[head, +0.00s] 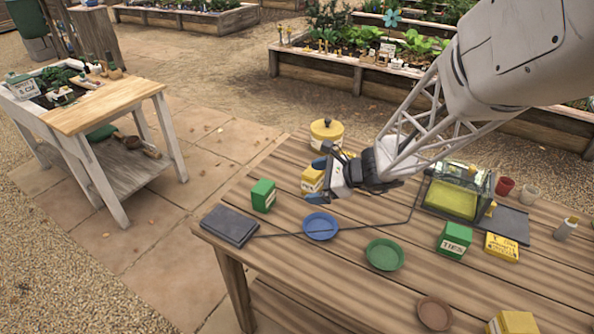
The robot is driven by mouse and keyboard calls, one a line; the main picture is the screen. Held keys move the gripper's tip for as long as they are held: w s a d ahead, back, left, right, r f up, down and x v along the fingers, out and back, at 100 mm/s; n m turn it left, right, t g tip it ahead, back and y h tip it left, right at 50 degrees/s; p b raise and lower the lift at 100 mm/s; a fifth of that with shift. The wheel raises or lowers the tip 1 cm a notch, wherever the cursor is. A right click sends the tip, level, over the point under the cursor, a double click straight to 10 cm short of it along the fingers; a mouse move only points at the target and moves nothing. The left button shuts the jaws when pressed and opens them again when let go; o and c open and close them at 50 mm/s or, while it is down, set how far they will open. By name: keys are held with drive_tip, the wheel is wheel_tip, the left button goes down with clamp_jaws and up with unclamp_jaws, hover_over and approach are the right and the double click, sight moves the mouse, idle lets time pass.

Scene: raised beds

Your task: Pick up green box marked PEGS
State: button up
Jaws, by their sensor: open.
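A green box (263,195) stands upright near the left edge of the wooden table; part of a pale label shows on its side, too small to read. A second green box (456,238) stands at the right of the table, with a white label that seems to read TIES. My gripper (317,181) is open, its blue-tipped fingers pointing left, to the right of the left green box and apart from it. A yellow box (312,177) shows between or just behind the fingers; I cannot tell whether they touch it.
A dark flat slab (230,225), a blue dish (320,226) and a green dish (384,255) lie in front. A thin cable runs from the slab towards a clear case (455,192). A yellow lidded tin (326,132) stands behind my gripper.

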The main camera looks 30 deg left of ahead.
sight(261, 190)
drive_tip(key=a+f+m, duration=0.1)
drive_tip(key=a+f, duration=0.2)
drive_tip(key=a, duration=0.1)
drive_tip(key=a+f+m+y, duration=0.1)
drive_tip(key=a+f+m, duration=0.1)
drive_tip(key=a+f, duration=0.1)
drive_tip(key=a+f+m, duration=0.1)
drive_tip(key=a+f, duration=0.2)
drive_tip(key=a, duration=0.1)
drive_tip(key=shift+w+a+f+m+t+y, duration=0.25)
drive_tip(key=shift+w+a+m+t+y, duration=0.05)
drive_tip(key=shift+w+a+y, duration=0.1)
drive_tip(key=shift+x, duration=1.25)
drive_tip(key=shift+a, duration=0.1)
drive_tip(key=shift+x, duration=2.5)
drive_tip(key=shift+s, duration=0.15)
drive_tip(key=shift+c, duration=0.5)
drive_tip(key=c, duration=0.9)
